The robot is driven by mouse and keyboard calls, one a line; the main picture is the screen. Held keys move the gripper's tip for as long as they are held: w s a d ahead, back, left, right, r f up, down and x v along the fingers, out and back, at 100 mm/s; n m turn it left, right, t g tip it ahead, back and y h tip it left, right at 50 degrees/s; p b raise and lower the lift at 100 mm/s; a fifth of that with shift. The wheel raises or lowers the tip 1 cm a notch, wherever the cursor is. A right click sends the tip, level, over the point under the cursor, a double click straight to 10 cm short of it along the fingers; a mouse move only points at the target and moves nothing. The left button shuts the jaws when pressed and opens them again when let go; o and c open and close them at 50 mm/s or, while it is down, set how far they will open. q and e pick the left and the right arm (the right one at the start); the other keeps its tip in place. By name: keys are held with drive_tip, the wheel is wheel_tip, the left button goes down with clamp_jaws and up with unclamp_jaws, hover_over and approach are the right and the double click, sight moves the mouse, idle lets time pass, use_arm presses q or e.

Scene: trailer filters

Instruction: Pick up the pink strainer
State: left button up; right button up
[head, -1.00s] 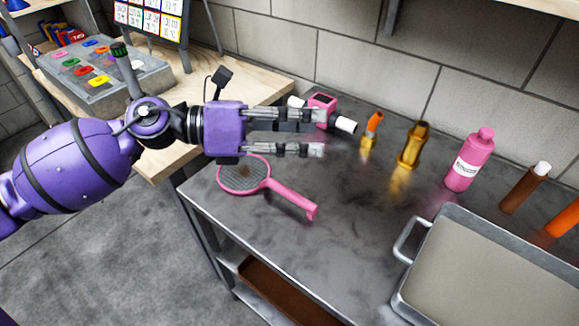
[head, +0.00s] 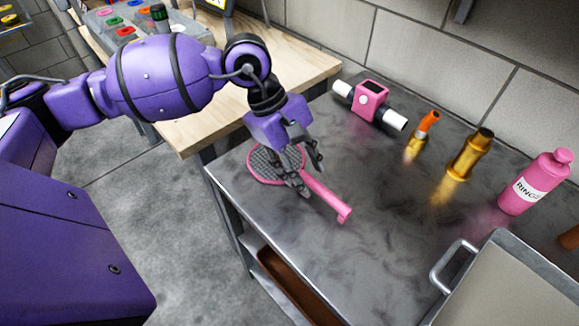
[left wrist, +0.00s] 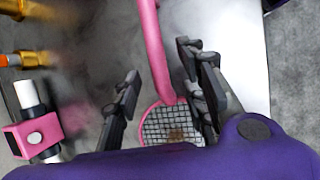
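The pink strainer (head: 262,170) lies flat on the dark metal table, its round mesh head toward the left and its pink handle pointing to the lower right. My left gripper (head: 311,180) is open above it and points down, near where the handle meets the mesh. In the left wrist view the strainer's mesh (left wrist: 172,125) and handle show between the two spread fingers (left wrist: 160,85). I cannot tell the exact height of the fingers over the table. My right gripper is not in view.
A pink device with white ends (head: 371,101), an orange-tipped gold item (head: 420,132), a gold bottle (head: 470,153) and a pink bottle (head: 537,183) stand along the back. A metal tray (head: 500,285) is at the lower right. The table (head: 390,210) between is clear.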

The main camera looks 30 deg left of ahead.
use_arm(q)
drive_tip(key=shift+x, duration=1.05)
clamp_jaws()
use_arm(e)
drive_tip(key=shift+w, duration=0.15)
use_arm(q)
drive_tip(key=shift+r, duration=0.1)
drive_tip(key=shift+r, duration=0.2)
wheel_tip(320, 180, up, 2)
drive_tip(key=shift+r, duration=0.1)
drive_tip(key=s+d+r+p, duration=0.5)
drive_tip(key=s+r+p, duration=0.3)
drive_tip(key=s, duration=0.5)
wheel_tip(320, 180, up, 2)
drive_tip(key=shift+r+p, duration=0.2)
drive_tip(key=shift+p, duration=0.1)
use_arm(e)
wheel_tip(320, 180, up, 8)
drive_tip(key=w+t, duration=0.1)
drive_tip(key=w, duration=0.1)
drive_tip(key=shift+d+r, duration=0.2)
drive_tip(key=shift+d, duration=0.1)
